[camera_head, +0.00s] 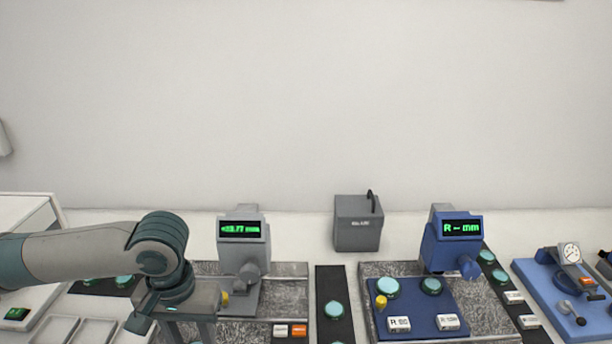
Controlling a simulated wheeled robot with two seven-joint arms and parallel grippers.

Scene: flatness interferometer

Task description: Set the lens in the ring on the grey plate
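My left gripper (190,330) points down over the left granite slab (290,295), in front of the grey gauge. Its two fingers are apart, but the tips are cut off by the lower picture edge, so I cannot see whether anything is between them. The grey gauge (243,240) has a lit green display and a grey base; a yellow knob (225,298) shows beside my gripper. The grey plate and its ring are not clearly visible; my gripper covers that area. A teal lens (334,309) lies on a dark strip right of the slab. My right gripper is out of view.
A blue gauge (456,243) stands behind a blue plate (415,305) bearing teal discs and white labelled blocks. A grey box (358,224) stands at the back. More discs lie on dark strips at left and right. A blue dial fixture (560,290) is far right.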

